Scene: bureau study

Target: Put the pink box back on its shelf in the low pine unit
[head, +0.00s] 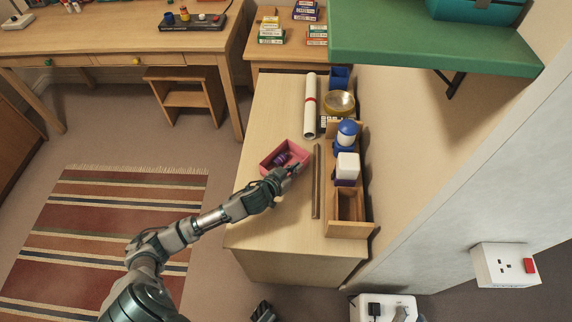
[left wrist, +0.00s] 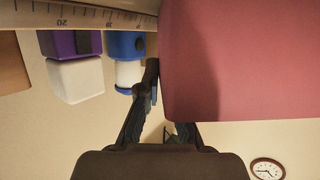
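The pink box (head: 268,166) is an open-topped tray on the pale desktop, with small purple things (head: 282,159) inside. It fills the right of the left wrist view (left wrist: 245,60). My left gripper (head: 292,170) is at its front right corner. In the left wrist view the fingers (left wrist: 165,95) close in at the box's wall. One lies along the pink edge; the other's tip is hidden behind the box, so the grip appears shut on the wall. The low pine unit (head: 348,229) stands to the right, its front compartment (head: 350,205) empty.
A long ruler (head: 317,182) lies between box and unit. A white-and-purple block (head: 346,168) and a blue-and-white bottle (head: 347,134) occupy the unit. A white roll (head: 310,105) and a gold bowl (head: 339,103) are behind. The front desktop (head: 280,230) is clear. A green shelf (head: 420,48) overhangs at upper right.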

